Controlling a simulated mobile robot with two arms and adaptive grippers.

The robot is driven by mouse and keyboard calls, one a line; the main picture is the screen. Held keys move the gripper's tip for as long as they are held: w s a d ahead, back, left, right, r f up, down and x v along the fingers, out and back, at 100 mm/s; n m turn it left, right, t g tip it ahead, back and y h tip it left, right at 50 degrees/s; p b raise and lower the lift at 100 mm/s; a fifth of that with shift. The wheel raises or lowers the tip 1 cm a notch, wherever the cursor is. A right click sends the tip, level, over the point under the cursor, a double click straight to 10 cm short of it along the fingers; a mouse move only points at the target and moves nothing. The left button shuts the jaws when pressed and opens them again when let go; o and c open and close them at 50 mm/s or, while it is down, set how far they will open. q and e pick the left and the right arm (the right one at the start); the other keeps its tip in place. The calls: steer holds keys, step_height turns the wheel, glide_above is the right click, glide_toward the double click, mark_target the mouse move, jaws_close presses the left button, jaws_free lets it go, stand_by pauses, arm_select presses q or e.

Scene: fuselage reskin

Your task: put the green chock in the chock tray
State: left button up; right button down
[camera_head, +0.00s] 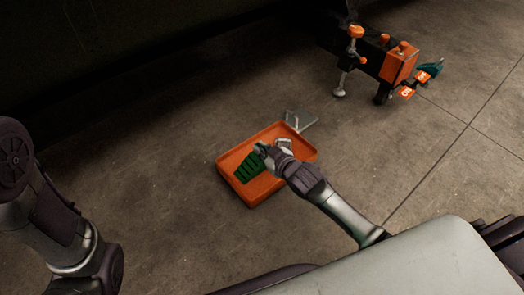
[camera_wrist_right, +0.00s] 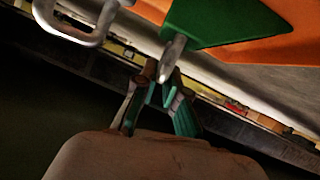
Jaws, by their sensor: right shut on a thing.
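The green chock (camera_head: 250,168), a ribbed wedge, shows over the left part of the orange chock tray (camera_head: 284,181) in the head view. I cannot tell whether it touches the tray floor. My right gripper (camera_head: 264,150) is at the chock's upper right end, shut on it. In the right wrist view, the gripper (camera_wrist_right: 165,82) closes by a grey metal rod next to the green chock (camera_wrist_right: 225,20), with the orange tray (camera_wrist_right: 265,48) behind. The exact grip is partly hidden. Only part of my left arm shows at the left; its gripper is out of view.
A grey metal piece (camera_head: 302,120) is at the tray's far edge. A dark stand with orange parts (camera_head: 400,62) is at the upper right, with a teal thing (camera_head: 432,68) beside it. A dark structure spans the upper left.

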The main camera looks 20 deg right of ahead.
steer(key=c, duration=1.2)
jaws_free()
steer(key=shift+s+d+r+p, duration=0.15)
steer(key=shift+s+r+p, duration=0.25)
steer(key=shift+p, duration=0.1)
steer(key=p+v, duration=0.7)
steer(key=v, duration=0.4)
